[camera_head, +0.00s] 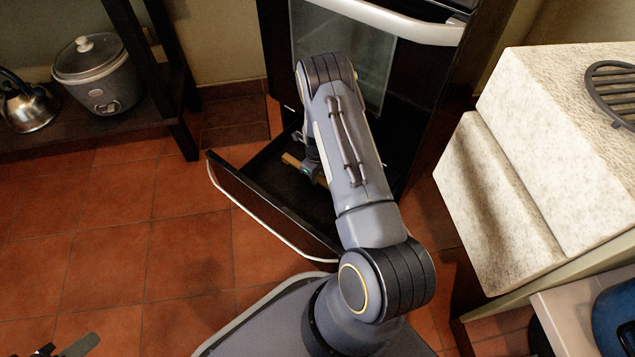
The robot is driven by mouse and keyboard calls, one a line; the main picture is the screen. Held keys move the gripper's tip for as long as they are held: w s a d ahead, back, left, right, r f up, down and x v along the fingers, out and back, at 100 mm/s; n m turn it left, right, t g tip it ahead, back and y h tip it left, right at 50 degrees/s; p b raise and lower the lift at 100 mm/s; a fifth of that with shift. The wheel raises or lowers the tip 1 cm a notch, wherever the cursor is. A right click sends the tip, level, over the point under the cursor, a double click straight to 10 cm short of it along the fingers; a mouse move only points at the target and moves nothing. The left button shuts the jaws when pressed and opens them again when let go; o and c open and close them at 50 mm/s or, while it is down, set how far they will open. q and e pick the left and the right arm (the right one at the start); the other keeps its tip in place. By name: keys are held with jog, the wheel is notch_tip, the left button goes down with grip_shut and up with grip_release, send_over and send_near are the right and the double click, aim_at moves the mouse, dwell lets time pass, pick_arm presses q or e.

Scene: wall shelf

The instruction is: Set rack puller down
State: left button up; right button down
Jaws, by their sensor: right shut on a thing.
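The rack puller (291,160) shows as a short light-brown wooden piece inside the open drawer of the oven, low down. My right gripper (309,170) is over the drawer, shut on the rack puller. My own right arm hides much of the gripper and the rest of the puller. I cannot tell whether the puller touches the drawer floor. My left gripper (62,347) is at the bottom left edge, partly cut off; its two fingers look apart, with nothing between them.
The pulled-out drawer (262,215) has a dark front with a pale handle. The oven (350,50) stands behind it. A stone-topped counter (560,150) is close on the right. A rice cooker (97,75) and kettle (28,102) sit on a low shelf at left. The tiled floor at left is clear.

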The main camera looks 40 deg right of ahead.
notch_tip(320, 180, down, 3)
jog(key=shift+s+r+b, duration=0.1)
jog(key=shift+b, duration=0.35)
jog(key=c, duration=1.2)
grip_release()
